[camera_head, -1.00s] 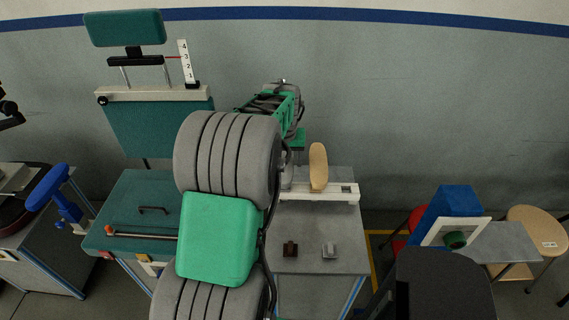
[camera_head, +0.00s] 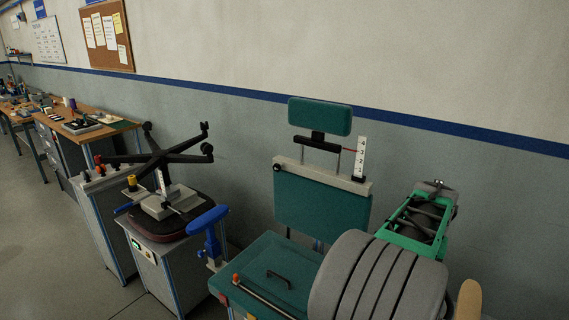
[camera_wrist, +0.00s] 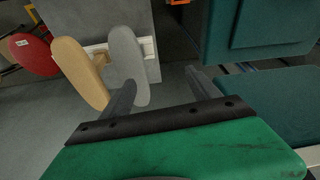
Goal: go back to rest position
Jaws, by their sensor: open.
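My gripper (camera_wrist: 160,88) shows in the wrist view with its two dark fingers spread apart and nothing between them. Its green and black body fills the bottom of that view. Beyond the left finger are a grey pad (camera_wrist: 127,66) and a wooden pad (camera_wrist: 80,72) on a white bar, apart from the fingers as far as I can tell. In the head view, my grey and green arm covers the lower right, and my gripper (camera_head: 428,215) cannot be made out clearly as open or shut there.
A teal chair test rig (camera_head: 322,200) with a headrest and a scale stands beside my arm. Left of it, an upturned chair base (camera_head: 160,155) sits on a grey cabinet (camera_head: 160,270). A workbench (camera_head: 90,125) lies along the wall. Floor at lower left is clear.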

